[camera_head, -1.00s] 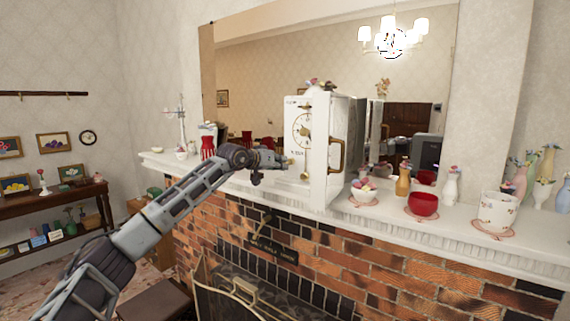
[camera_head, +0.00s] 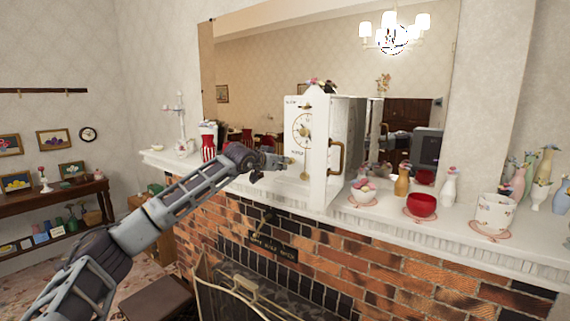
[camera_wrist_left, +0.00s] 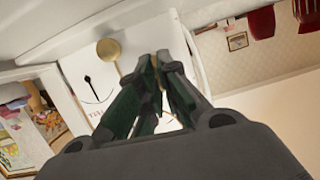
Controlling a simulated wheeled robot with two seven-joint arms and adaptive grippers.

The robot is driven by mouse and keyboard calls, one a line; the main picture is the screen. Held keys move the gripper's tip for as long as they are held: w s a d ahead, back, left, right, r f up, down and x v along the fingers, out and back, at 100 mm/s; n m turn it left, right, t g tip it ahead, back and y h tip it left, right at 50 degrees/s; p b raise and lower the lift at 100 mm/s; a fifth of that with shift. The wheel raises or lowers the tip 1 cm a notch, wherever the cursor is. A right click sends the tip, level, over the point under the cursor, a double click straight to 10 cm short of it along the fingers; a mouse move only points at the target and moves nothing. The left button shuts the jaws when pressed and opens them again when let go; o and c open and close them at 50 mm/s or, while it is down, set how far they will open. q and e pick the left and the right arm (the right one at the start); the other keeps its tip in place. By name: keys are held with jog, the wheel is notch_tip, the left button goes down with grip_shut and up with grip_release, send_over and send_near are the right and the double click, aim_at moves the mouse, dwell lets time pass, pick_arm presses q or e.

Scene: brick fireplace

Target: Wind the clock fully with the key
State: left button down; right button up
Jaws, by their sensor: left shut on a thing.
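The white clock (camera_head: 319,190) stands upright on the mantel, with a round gold-rimmed dial (camera_head: 303,130) on its front. A brass handle (camera_head: 337,157) shows at its right edge. My left gripper (camera_head: 287,161) is at the left part of the clock's front, below the dial. In the left wrist view its fingers (camera_wrist_left: 157,64) are closed together on a small brass-coloured piece, which looks like the key but is mostly hidden by the fingers. The round gold pendulum disc (camera_wrist_left: 108,48) shows beside the fingertips. My right gripper is not in view.
A red striped vase (camera_head: 208,147) and a white candle stand (camera_head: 181,125) are on the mantel left of the clock. Right of it are a red bowl (camera_head: 421,205), a white pot (camera_head: 494,212) and several small vases. A large mirror (camera_head: 270,70) hangs behind.

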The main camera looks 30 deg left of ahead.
pick_arm(q)
jog(key=shift+r, duration=0.1)
jog(key=shift+d+m+y+p, duration=0.15)
jog(key=shift+m+y+p, duration=0.2)
jog(key=shift+m, duration=0.35)
jog(key=shift+m+y, duration=0.45)
jog(key=shift+m, duration=0.55)
jog(key=c, duration=1.6)
grip_release()
jog(key=shift+w+d+f, duration=0.2)
jog(key=shift+w, duration=0.1)
jog(key=shift+o, duration=1.4)
jog(key=shift+s+a, duration=0.15)
jog(key=shift+o, duration=1.2)
jog(key=shift+s, duration=0.2)
